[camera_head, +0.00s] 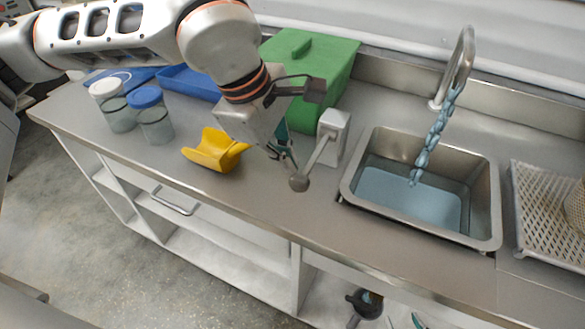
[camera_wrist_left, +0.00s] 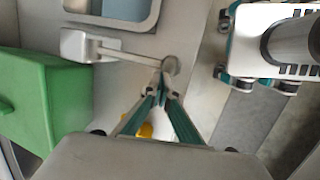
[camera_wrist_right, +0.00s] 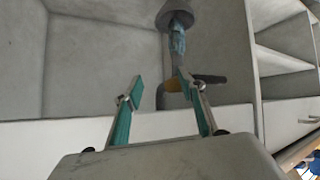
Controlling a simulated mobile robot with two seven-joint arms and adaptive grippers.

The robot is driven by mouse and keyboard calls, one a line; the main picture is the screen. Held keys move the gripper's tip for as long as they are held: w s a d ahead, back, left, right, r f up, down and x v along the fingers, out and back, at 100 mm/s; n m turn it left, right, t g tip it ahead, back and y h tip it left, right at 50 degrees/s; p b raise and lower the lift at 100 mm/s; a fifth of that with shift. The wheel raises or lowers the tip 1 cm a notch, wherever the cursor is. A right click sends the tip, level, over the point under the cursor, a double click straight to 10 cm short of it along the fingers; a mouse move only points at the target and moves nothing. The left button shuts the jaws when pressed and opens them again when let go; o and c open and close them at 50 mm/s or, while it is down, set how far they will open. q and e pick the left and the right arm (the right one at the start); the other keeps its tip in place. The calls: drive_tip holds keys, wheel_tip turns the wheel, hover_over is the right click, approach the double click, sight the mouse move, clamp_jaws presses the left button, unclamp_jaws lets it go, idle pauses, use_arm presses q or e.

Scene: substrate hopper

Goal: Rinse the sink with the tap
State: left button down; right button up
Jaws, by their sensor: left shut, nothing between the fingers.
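The steel sink (camera_head: 490,215) holds blue water (camera_head: 410,195). A stream of water (camera_head: 432,135) falls into it from the curved tap (camera_head: 467,50). Left of the sink, a grey block (camera_head: 335,122) carries a lever with a round knob (camera_head: 299,183); the knob also shows in the left wrist view (camera_wrist_left: 170,65). My left gripper (camera_wrist_left: 162,92) is shut and empty, its fingertips close by the knob; contact is unclear. My right gripper (camera_wrist_right: 160,82) is open below the counter. Ahead of it, water runs in a drain pipe (camera_wrist_right: 176,18) above a yellow and black handle (camera_wrist_right: 205,79).
A yellow scoop (camera_head: 215,150), lidded jars (camera_head: 155,125), blue trays (camera_head: 190,82) and a green box (camera_head: 335,70) stand on the counter (camera_head: 270,215) to the left. A perforated rack (camera_head: 545,215) lies right of the sink. Shelf walls (camera_head: 305,275) enclose the space below.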

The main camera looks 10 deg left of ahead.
use_arm(q)
drive_tip(key=s+v, duration=0.1)
drive_tip(key=v, duration=0.5)
use_arm(e)
drive_tip(key=shift+d+f, duration=0.15)
drive_tip(key=shift+d, duration=0.2)
use_arm(q)
drive_tip(key=shift+a, duration=0.1)
use_arm(e)
drive_tip(key=shift+w+r, duration=0.2)
drive_tip(key=shift+w, duration=0.15)
use_arm(q)
drive_tip(key=shift+s, duration=0.1)
